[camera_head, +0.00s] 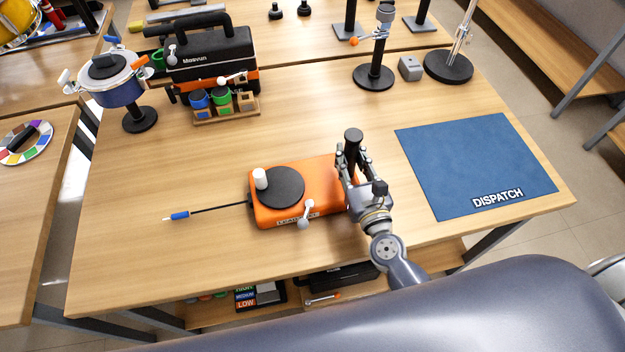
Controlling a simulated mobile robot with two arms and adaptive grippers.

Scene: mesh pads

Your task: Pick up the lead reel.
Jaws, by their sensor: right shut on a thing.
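The lead reel (322,181) is an orange box lying on the wooden table. It has a dark round disc on top with a white knob, a pale label on its front side and a small crank at the front. A thin black lead runs out to the left and ends in a blue tip (180,215). My right gripper (352,160) is shut at the right end of the reel, around a dark upright post there. The fingers hide part of that end. The reel seems to rest on the table. My left gripper is not in view.
A blue dispatch mat (470,155) lies bare on the right. A black case (210,55), a pot-like device (105,75) and a small wooden rack (228,110) stand at the back left. Stands (375,78) and a grey block (411,68) are at the back right.

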